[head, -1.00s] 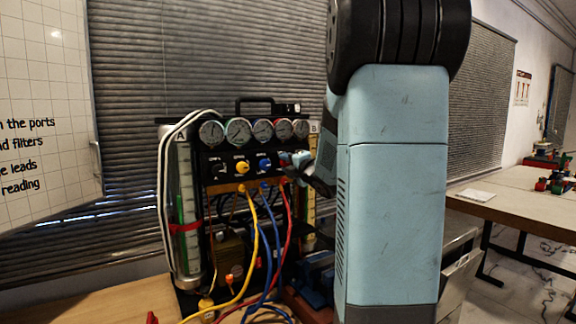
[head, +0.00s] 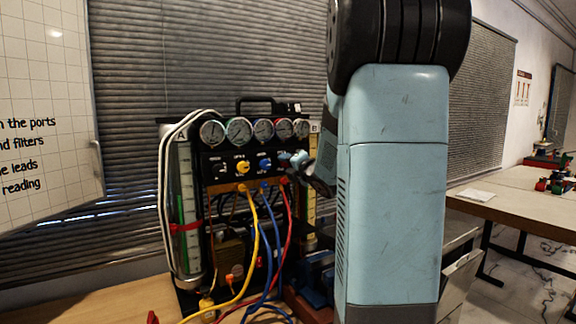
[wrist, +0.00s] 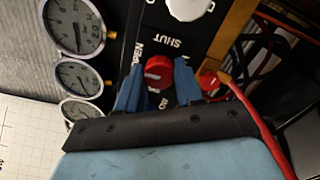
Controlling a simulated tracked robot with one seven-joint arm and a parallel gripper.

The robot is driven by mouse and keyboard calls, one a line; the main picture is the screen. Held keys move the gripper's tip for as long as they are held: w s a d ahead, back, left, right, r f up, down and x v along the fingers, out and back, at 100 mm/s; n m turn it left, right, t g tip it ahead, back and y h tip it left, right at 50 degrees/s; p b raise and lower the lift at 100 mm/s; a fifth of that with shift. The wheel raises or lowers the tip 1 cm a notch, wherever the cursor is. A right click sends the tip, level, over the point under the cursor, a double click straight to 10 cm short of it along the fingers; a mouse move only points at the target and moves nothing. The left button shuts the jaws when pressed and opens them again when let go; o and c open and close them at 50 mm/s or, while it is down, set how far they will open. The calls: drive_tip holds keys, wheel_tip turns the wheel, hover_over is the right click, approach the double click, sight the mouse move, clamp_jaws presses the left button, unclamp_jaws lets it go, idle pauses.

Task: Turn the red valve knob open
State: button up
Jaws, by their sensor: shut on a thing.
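The red valve knob (wrist: 158,74) sits on the black panel in the wrist view, with the printed words OPEN and SHUT beside it. My gripper (wrist: 157,88) has its two blue fingers on either side of the knob and is shut on it. The lower part of the knob's surroundings is hidden by my gripper body. In the head view my gripper (head: 297,158) is at the right end of the knob row, and it mostly hides the red knob there.
The panel carries a yellow knob (head: 242,167) and a blue knob (head: 265,164), with several round gauges (head: 239,130) above. Yellow, blue and red hoses (head: 288,225) hang from ports just below. A clear column (head: 187,210) stands at left. A table (head: 520,205) is at right.

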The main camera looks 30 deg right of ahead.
drive_tip(key=o, duration=0.7)
drive_tip(key=shift+f, duration=0.3)
drive_tip(key=o, duration=0.3)
drive_tip(key=shift+r, duration=0.15)
drive_tip(key=shift+o, duration=0.2)
drive_tip(key=shift+s, duration=0.1)
drive_tip(key=s, duration=1.3)
drive_tip(key=shift+s+d, duration=0.25)
